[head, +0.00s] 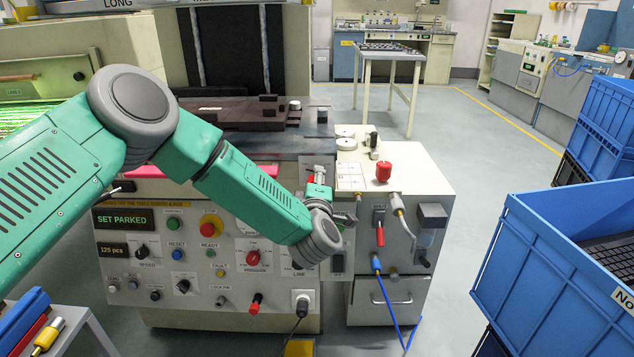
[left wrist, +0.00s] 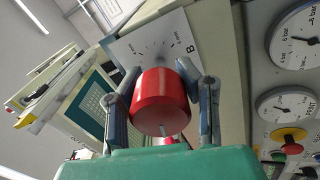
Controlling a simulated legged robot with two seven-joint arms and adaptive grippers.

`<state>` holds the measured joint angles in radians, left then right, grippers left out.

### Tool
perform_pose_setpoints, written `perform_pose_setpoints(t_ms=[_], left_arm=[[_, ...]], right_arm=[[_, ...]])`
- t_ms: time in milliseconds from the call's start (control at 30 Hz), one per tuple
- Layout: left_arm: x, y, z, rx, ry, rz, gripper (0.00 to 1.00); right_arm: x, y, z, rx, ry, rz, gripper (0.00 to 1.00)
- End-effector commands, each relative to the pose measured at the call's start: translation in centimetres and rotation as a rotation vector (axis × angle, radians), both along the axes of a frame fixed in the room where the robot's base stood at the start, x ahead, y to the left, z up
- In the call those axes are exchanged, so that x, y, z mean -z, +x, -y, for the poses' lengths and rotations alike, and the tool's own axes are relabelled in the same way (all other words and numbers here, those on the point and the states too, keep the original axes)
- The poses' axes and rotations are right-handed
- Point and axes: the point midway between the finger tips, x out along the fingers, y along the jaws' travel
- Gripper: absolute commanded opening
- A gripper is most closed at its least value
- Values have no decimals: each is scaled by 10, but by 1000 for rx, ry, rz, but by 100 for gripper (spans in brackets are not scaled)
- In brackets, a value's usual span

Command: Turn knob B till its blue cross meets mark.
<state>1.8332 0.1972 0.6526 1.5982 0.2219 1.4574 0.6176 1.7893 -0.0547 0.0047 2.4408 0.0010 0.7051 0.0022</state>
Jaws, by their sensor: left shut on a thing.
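In the left wrist view, knob B is a red cylinder (left wrist: 160,98) in front of a pale plate (left wrist: 172,32) with the letter B and a ring of dark scale ticks. My left gripper (left wrist: 158,72) has one finger on each side of the knob and is shut on it. The blue cross is not visible, and I cannot tell how it lies against the mark. In the head view my left gripper (head: 328,200) is at the upper right of the control panel, and my wrist hides much of that spot. My right gripper is in neither view.
The control panel (head: 160,265) carries several knobs and buttons close below my arm. A red knob (head: 383,172) stands on the white cabinet to the right. Pressure gauges (left wrist: 297,35) lie right of knob B. Blue crates (head: 560,265) fill the right side; open floor lies between.

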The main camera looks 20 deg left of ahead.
Motion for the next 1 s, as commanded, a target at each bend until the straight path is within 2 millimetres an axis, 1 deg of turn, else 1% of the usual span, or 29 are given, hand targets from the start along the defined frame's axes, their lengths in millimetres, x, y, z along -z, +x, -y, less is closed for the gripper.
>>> perform_pose_setpoints(t_ms=[33,333,367,400,433,767,867,967,1000], left_arm=[[7,-3,1,2,-2,-13,1],[7,-3,1,3,-1,-15,1],[7,-3,1,3,-1,-15,37],[7,-3,1,3,-1,-15,51],[7,-3,0,2,-1,-14,57],[3,-3,1,1,-1,-5,57],[3,-10,3,2,-1,-8,57],[3,-25,8,3,-1,-8,57],[4,-33,10,4,-2,-9,57]], right_arm=[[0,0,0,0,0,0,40],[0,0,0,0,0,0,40],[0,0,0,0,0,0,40],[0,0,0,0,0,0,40],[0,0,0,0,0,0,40],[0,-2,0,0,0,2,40],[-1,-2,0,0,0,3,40],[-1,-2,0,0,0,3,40],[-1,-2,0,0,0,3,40]])
